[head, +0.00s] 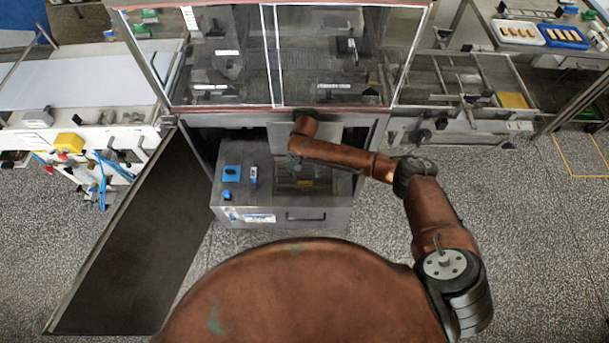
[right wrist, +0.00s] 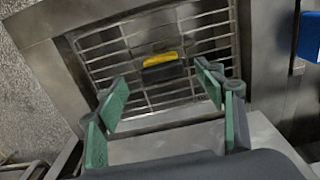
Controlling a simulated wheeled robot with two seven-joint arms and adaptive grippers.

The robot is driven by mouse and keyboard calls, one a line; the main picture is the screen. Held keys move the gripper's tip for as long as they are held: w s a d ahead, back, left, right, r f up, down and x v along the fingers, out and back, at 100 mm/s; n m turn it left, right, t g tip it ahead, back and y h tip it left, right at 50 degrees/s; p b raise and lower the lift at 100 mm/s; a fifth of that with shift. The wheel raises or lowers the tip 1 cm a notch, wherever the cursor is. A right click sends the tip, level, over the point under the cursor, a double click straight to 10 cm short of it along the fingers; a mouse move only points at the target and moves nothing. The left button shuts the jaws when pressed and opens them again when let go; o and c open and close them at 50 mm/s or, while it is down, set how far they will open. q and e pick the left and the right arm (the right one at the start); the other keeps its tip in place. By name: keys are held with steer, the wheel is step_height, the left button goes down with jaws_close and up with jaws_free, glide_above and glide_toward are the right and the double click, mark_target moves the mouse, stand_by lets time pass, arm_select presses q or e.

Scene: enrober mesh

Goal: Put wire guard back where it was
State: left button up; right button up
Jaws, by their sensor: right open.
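The wire guard (right wrist: 190,42) is a metal wire grid with a yellow and black handle (right wrist: 162,60). In the right wrist view it lies within a metal frame, and I cannot tell whether it is fully seated. My left gripper is in no view.
The steel cabinet (head: 262,217) stands under the glazed machine (head: 275,60). Blue items (head: 231,173) lie on its left side. An open dark door panel (head: 135,245) stands at left. Conveyors flank the machine; the floor at right is clear.

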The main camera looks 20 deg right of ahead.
mark_target(305, 178)
step_height(305, 178, up, 8)
steer(key=shift+p, duration=0.3)
stand_by(1.1)
